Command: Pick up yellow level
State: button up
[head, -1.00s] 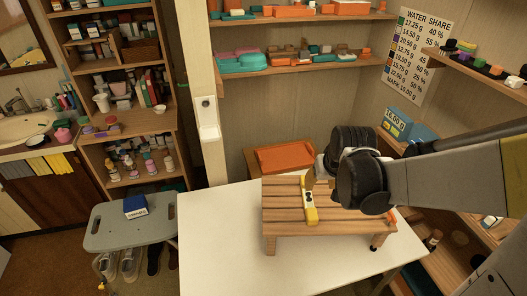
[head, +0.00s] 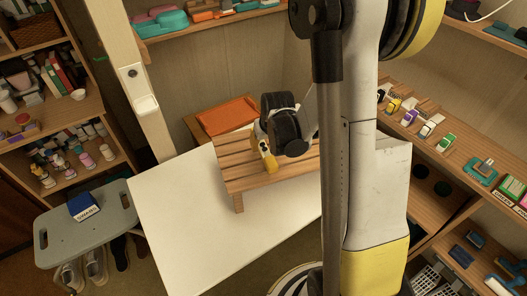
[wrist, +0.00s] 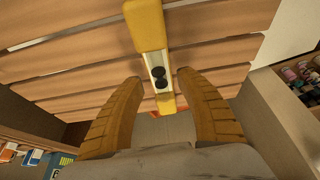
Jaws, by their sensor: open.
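The yellow level (head: 267,156) lies on the slatted wooden stand (head: 238,176), which stands on the white table (head: 190,220). In the head view my arm and gripper cover part of the level. In the wrist view the level (wrist: 149,32) runs from the top edge down between my fingers, with its dark round vials facing me. My gripper (wrist: 162,88) is open, one finger on each side of the level's lower end. A gap shows between each finger and the level. I cannot tell how far the fingertips are above the slats.
An orange tray (head: 228,116) sits behind the table. A grey stool (head: 85,232) with a blue box (head: 84,207) stands at the left. Shelves with small goods line both sides. The left part of the table is clear.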

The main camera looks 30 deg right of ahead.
jog(key=shift+x, duration=0.75)
grip_shut()
